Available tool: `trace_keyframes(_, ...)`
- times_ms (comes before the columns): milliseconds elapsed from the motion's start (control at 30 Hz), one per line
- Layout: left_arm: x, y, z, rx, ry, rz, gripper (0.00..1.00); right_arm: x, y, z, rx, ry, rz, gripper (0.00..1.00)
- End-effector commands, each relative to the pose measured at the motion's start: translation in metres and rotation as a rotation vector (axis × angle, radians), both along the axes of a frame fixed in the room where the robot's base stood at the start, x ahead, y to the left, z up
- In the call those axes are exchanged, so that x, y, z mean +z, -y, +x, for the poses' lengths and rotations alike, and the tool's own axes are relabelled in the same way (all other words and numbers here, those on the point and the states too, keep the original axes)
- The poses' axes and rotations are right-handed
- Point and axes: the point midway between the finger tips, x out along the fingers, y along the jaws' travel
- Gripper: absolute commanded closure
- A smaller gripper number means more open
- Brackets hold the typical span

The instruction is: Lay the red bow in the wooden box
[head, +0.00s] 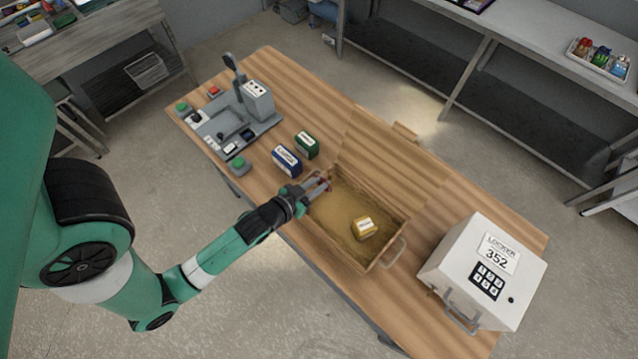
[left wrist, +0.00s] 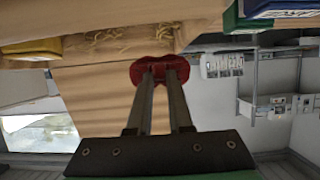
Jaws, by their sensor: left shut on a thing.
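The wooden box (head: 375,266) stands open on the table, its inside straw-coloured, with a yellow packet (head: 363,228) lying in it. My left gripper (head: 322,186) is at the box's upper left end, over or just inside the rim. In the left wrist view the red bow (left wrist: 152,70) sits between the two fingertips (left wrist: 158,75). I cannot tell whether the bow touches the box. My right gripper is not in view.
A blue packet (head: 287,161) and a green packet (head: 306,145) stand left of the box. A grey press fixture (head: 235,120) with green buttons is at the table's far left. A white locker box (head: 482,272) stands at the right. The box's lid lies open behind it.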

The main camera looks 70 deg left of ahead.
Motion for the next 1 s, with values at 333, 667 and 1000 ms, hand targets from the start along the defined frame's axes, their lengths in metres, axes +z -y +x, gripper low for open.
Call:
trace_keyframes(333,-0.012,0.000,0.000,0.000,-0.001,0.000,1.00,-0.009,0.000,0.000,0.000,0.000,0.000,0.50)
trace_keyframes(667,-0.011,0.000,0.000,0.000,0.000,0.000,0.52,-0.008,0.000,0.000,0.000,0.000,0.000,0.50)
trace_keyframes(1000,0.000,0.000,0.000,0.000,0.001,0.000,0.52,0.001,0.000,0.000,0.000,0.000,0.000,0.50)
